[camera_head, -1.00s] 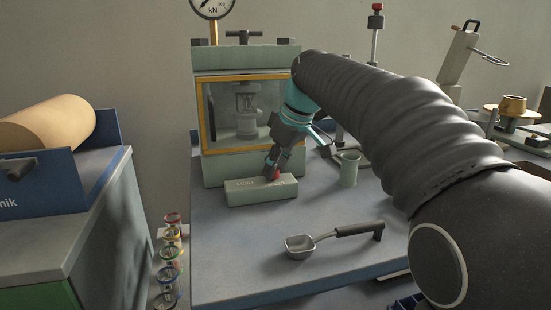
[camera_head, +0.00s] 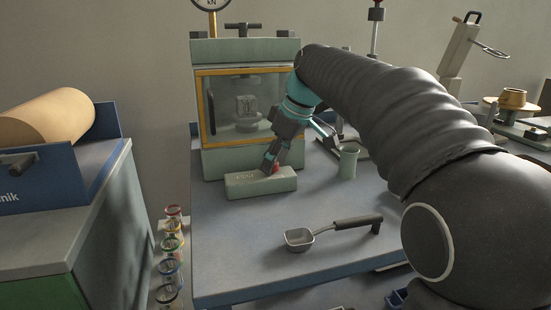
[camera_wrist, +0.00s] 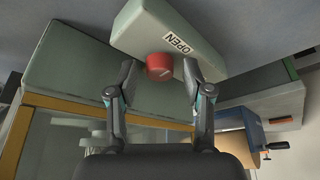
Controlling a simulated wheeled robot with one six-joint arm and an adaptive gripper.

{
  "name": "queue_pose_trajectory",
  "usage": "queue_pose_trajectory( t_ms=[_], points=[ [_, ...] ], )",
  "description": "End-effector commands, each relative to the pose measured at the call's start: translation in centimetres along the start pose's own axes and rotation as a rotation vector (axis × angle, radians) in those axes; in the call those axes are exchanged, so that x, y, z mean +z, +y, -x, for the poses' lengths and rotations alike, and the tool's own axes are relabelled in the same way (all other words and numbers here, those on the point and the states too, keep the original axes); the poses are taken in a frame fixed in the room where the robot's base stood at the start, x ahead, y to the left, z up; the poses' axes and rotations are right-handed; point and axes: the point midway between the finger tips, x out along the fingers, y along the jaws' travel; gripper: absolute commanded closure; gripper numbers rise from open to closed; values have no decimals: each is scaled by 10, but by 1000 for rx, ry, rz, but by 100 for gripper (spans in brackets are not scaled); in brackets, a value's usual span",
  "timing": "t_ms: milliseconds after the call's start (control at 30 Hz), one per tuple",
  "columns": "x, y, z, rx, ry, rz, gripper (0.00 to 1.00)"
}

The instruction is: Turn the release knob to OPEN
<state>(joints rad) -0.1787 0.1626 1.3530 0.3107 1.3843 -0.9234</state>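The release knob (camera_wrist: 159,67) is a small red cylinder on a pale green box. It also shows as a red spot in the head view (camera_head: 276,169), partly hidden by my gripper. The box (camera_head: 245,186) lies on the bench in front of the press. In the wrist view, its face (camera_wrist: 150,28) carries a white OPEN label (camera_wrist: 178,44) beside the knob. My gripper (camera_wrist: 158,70) is open, its fingertips on either side of the knob with a visible gap at each side. The knob's pointer mark is too small to read.
The press with its yellow-framed window (camera_head: 204,130) stands right behind the box.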

Motion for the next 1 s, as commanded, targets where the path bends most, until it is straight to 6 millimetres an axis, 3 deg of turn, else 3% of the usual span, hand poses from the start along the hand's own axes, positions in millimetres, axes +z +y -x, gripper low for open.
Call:
queue_pose_trajectory(
  t_ms=[267,433,800,1000],
  points=[
    [0,0,1,1,0,-1,46],
    [0,1,12,3,2,-1,46],
    [0,1,82,3,2,-1,46],
    [-1,1,109,1,1,-1,46]
  ],
)
